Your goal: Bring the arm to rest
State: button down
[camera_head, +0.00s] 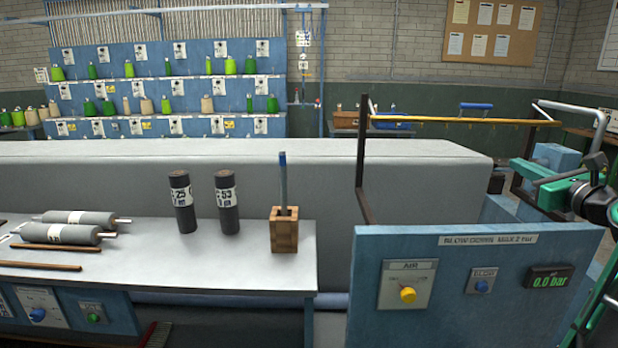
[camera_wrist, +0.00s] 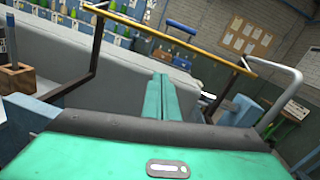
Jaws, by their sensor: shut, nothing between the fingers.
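My gripper (camera_wrist: 160,80) is in the wrist view, with its two teal fingers side by side and closed against each other, nothing between them. Its teal body with a dark edge fills the bottom of that view. In the head view, teal and black parts of my arm show at the right edge, beside the blue control panel; the exact fingertips are hard to make out there.
A blue panel (camera_head: 458,255) with a yellow knob and a display reading 0.0 bar stands at front right. A yellow rail (camera_head: 462,120) on a dark frame rises behind it. A grey table (camera_head: 150,262) at left bears rollers, two dark cylinders (camera_head: 227,202) and a wooden holder (camera_head: 284,232).

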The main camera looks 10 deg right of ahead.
jog(key=s+a+f+n+g+y, duration=0.1)
jog(key=a+f+n+g+y, duration=0.2)
jog(key=a+f+n+g, duration=0.85)
jog(key=s+a+f+n+g, duration=0.2)
jog(key=s+a+f+n, duration=0.1)
jog(key=s+n, duration=0.2)
jog(key=s+a+f+n+g, duration=0.2)
jog(key=s+n, duration=0.4)
jog(key=s, duration=0.4)
jog(key=s+a+f+n+g, duration=0.2)
jog(key=s+a+f+n, duration=0.3)
jog(key=s, duration=0.3)
jog(key=shift+a+n, duration=0.6)
jog(key=shift+n, duration=0.05)
jog(key=shift+g, duration=0.25)
